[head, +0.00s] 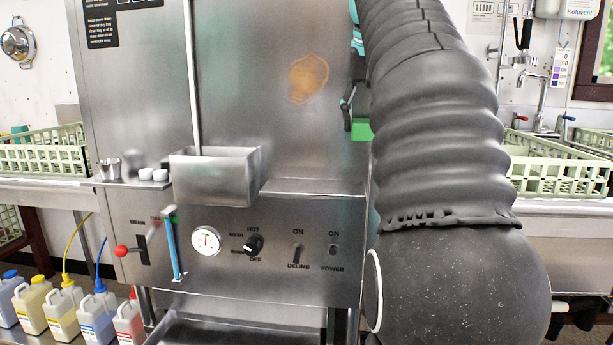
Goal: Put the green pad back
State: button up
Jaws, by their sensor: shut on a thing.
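The green pad (362,131) shows as a small bright green block just left of my arm, in front of the steel machine's right edge. My gripper (350,118), black with teal parts, is shut on it and holds it from above. My arm hides most of the gripper and the right part of the pad. Whether the pad touches the steel panel behind it, I cannot tell. A brown stain (308,78) marks the panel left of the gripper.
An open steel box (215,175) hangs on the machine's front beside a small shelf (130,183) with a metal cup and white caps. Control knobs (254,244) sit below. Green dish racks (45,152) stand at left and right. Several bottles (62,312) stand lower left.

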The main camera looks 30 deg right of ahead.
jog(key=w+a+f+b, duration=0.1)
jog(key=w+a+f, duration=0.2)
jog(key=w+a+f+b, duration=0.1)
jog(key=w+a+f, duration=0.2)
jog(key=shift+w+a, duration=0.4)
jog(key=shift+f+b, duration=0.95)
jog(key=shift+f, duration=1.05)
jog(key=shift+f, duration=0.1)
jog(key=o, duration=1.2)
jog(key=p+v, duration=0.4)
jog(key=v, duration=0.8)
jog(key=shift+w+p, duration=0.1)
jog(key=shift+p, duration=0.25)
